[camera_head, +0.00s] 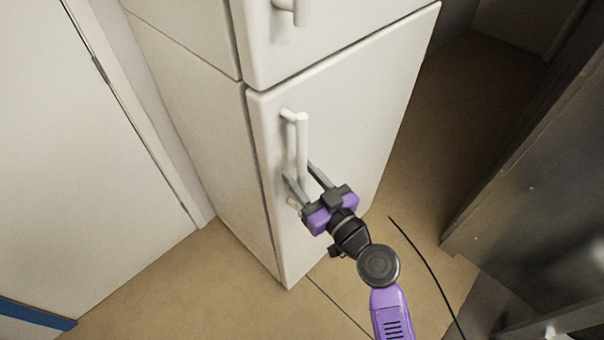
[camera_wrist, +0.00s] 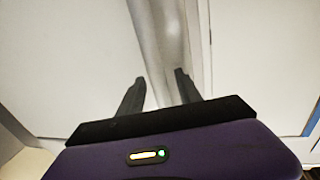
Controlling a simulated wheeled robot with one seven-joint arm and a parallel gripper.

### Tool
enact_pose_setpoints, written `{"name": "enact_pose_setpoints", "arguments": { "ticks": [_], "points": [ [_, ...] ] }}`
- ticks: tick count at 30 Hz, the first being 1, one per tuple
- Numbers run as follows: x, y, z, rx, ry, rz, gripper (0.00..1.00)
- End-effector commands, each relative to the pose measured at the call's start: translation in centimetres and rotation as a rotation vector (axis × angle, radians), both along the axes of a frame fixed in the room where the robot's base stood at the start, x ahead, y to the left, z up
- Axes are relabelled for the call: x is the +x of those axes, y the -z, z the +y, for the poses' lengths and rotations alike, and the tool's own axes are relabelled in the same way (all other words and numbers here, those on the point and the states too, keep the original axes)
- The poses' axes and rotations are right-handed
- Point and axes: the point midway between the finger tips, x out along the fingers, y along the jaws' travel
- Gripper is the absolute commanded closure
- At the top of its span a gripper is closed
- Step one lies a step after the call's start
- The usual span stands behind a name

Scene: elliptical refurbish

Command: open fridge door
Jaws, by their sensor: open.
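A white fridge has an upper door (camera_head: 335,35) and a taller lower door (camera_head: 365,125), both closed. The lower door carries a vertical white bar handle (camera_head: 302,140) near its left edge. The upper door has a similar handle (camera_head: 300,12). My gripper (camera_head: 302,172) is open at the lower part of the lower handle, with one finger on each side of it in the head view. In the wrist view the handle (camera_wrist: 163,45) rises just beyond my two dark fingertips (camera_wrist: 160,76). Whether either finger touches the handle cannot be told.
A white door or wall panel (camera_head: 80,160) stands left of the fridge. A dark metal cabinet (camera_head: 540,170) stands at the right. Tan floor (camera_head: 430,130) lies open between it and the fridge. A thin dark cable or line (camera_head: 425,262) runs near my arm.

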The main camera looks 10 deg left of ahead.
Motion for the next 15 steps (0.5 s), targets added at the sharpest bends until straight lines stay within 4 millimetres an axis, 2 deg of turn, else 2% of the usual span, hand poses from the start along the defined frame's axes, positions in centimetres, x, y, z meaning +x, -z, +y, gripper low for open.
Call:
{"name": "enact_pose_setpoints", "arguments": {
  "ticks": [1, 6, 15],
  "points": [
    [-0.01, 0.0, 0.0, 0.0, 0.0, 0.0, 0.65],
    [-0.02, 0.0, -0.01, 0.0, 0.0, 0.0, 0.98],
    [-0.02, 0.0, -0.02, 0.0, 0.0, 0.0, 1.0]
  ]
}}
